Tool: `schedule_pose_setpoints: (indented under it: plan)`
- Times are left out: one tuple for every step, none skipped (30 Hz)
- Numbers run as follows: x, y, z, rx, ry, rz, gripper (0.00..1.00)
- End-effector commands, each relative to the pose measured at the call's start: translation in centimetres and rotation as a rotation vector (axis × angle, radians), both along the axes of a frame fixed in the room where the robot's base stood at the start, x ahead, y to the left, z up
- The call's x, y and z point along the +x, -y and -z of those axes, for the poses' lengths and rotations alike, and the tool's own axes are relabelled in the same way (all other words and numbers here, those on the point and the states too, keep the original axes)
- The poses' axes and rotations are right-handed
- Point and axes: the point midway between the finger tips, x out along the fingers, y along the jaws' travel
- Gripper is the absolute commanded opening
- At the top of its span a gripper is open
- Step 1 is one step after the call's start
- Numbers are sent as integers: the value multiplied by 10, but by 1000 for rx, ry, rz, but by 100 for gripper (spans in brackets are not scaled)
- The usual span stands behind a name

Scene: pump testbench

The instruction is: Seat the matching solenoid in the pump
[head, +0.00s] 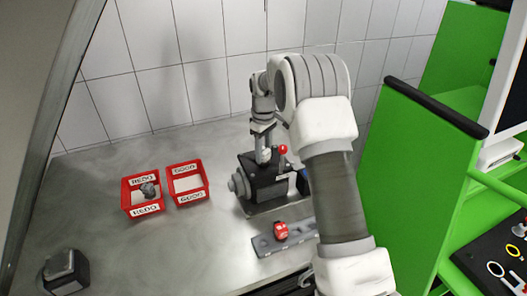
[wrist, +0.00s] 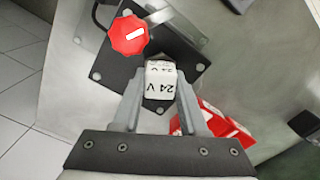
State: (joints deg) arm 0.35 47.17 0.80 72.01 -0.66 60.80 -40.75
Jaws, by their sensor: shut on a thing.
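My gripper (wrist: 160,98) is shut on a white solenoid (wrist: 160,82) marked "24 V", gripped by its sides. The pump (wrist: 110,72) has a black top plate with bolts and lies just beyond the solenoid in the wrist view. In the head view my gripper (head: 263,135) points down over the pump (head: 265,184), with the white solenoid (head: 264,156) at its top. The solenoid's lower end is hidden, so I cannot tell whether it is in the pump's seat. A red solenoid (head: 281,230) sits in a grey holder (head: 262,246) in front of the pump.
A red knob (wrist: 128,34) stands on the pump beside the solenoid. A red REDO bin (head: 143,210) holds a grey part, and a red GOOD bin (head: 190,198) looks empty. A dark device (head: 65,272) stands front left. Green panels (head: 400,170) bound the right.

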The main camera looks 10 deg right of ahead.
Motion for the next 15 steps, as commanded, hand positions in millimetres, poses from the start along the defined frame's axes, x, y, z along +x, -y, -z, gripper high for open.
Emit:
schedule_pose_setpoints:
  plan:
    - [0,0,1,1,1,0,2]
    - [0,0,2,1,1,0,2]
    - [0,0,2,0,0,0,2]
    - [0,0,3,0,0,0,2]
    - [0,0,3,0,0,0,2]
    - [0,0,4,0,0,0,2]
    - [0,0,5,0,0,0,2]
    - [0,0,5,0,0,0,2]
    - [0,0,6,0,0,0,2]
    - [0,0,7,0,0,0,2]
    - [0,0,7,0,0,0,2]
    - [0,0,8,0,0,0,2]
    - [0,0,8,0,0,0,2]
    - [0,0,9,0,0,0,2]
    - [0,0,10,0,0,0,2]
